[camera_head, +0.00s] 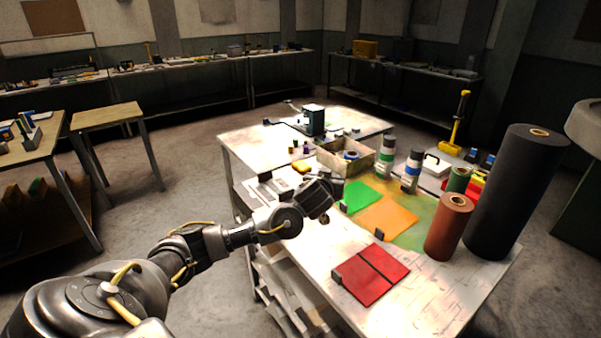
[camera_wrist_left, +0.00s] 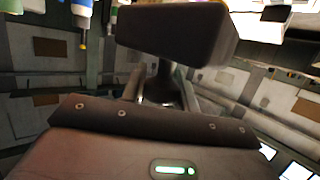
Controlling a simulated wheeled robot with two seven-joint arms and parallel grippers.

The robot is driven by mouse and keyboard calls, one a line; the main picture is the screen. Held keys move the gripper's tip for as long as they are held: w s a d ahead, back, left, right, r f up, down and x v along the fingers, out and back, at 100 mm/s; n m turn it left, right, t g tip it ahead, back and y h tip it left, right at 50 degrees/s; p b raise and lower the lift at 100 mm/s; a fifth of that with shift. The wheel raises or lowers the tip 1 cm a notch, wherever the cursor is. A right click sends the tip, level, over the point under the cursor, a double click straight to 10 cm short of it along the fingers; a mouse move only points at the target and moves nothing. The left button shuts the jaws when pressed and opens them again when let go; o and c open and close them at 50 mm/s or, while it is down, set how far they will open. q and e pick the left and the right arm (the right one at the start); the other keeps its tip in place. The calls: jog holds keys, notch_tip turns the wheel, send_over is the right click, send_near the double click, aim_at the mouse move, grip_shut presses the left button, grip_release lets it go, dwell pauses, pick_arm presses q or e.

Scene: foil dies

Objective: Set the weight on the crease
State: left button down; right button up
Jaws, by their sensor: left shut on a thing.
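A red sheet (camera_head: 370,274) lies flat on the white worktable, with a dark crease line across its middle. My left gripper (camera_head: 325,200) is above the table, up and to the left of the red sheet and close to the green sheet. It is shut on a dark block, which I take to be the weight (camera_wrist_left: 175,32); the block fills the upper middle of the left wrist view. The fingertips are mostly hidden behind it. The weight is clear of the red sheet. My right gripper is not in view.
A small black block (camera_head: 337,278) sits at the red sheet's left edge. Green (camera_head: 362,196) and orange (camera_head: 388,217) sheets lie behind. A brown roll (camera_head: 448,228) and tall black roll (camera_head: 508,200) stand to the right. Bottles and an open box (camera_head: 330,158) stand farther back.

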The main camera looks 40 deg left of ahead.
pick_arm(q)
jog(key=s+d+r+m+t+h, duration=0.1)
jog(key=s+d+r+m+h, duration=0.15)
jog(key=d, duration=0.55)
jog(key=s+d+r+m+h, duration=0.1)
jog(key=s+d+r+h, duration=0.1)
jog(key=s+d+r, duration=0.35)
jog(key=s+d+b, duration=0.1)
jog(key=s+d, duration=0.3)
jog(key=s, duration=0.1)
jog(key=shift+s+r+m+h, duration=0.2)
jog(key=shift+s+m+h, duration=0.05)
jog(key=shift+m+h, duration=0.1)
